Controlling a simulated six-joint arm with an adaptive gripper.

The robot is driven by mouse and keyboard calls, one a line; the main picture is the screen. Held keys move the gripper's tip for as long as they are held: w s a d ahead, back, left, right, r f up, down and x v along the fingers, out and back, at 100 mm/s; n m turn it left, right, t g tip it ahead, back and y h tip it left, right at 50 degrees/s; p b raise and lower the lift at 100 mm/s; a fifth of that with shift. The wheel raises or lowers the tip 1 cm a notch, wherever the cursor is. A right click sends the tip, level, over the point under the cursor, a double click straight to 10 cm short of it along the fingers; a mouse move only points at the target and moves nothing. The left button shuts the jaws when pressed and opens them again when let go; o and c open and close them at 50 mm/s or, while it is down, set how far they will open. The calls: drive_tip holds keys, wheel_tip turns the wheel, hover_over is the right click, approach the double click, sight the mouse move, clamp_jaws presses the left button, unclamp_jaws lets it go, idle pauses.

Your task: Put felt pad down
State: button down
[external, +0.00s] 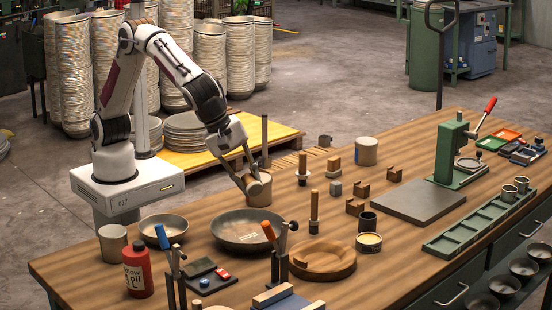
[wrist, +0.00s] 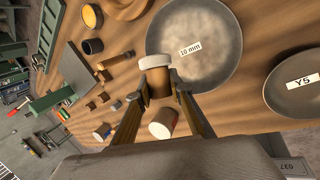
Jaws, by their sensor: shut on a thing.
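My gripper (external: 250,184) is shut on the felt pad, a short brown cylinder with a cream felt end. In the wrist view the felt pad (wrist: 157,62) sits between the two fingertips (wrist: 157,88), its cream end toward the large bowl. I cannot tell whether the pad touches the cup or the bench.
A large grey bowl (external: 246,232) marked "10 mm" lies just in front of my gripper. A smaller bowl (external: 163,230) is to its left. An upright tool (external: 314,212) and a round wooden form (external: 322,260) stand to the right. Bare wood shows between them.

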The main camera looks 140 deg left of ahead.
drive_tip(key=shift+d+f+n+t, duration=0.25)
drive_tip(key=shift+d+n, duration=0.5)
drive_tip(key=shift+n, duration=0.45)
drive_tip(key=shift+d+n+t, duration=0.1)
drive_tip(key=shift+n+t, duration=0.15)
drive_tip(key=shift+n, duration=0.25)
drive_tip(key=shift+y, duration=0.3)
drive_tip(key=shift+w+n+t, duration=0.1)
drive_tip(key=shift+n+t, duration=0.2)
drive_tip(key=shift+t, duration=0.2)
drive_tip(key=shift+f, duration=0.1)
approach(257, 235)
drive_tip(key=shift+x, duration=2.3)
drive_tip(key=shift+w, duration=0.1)
drive_tip(key=c, duration=1.7)
unclamp_jaws()
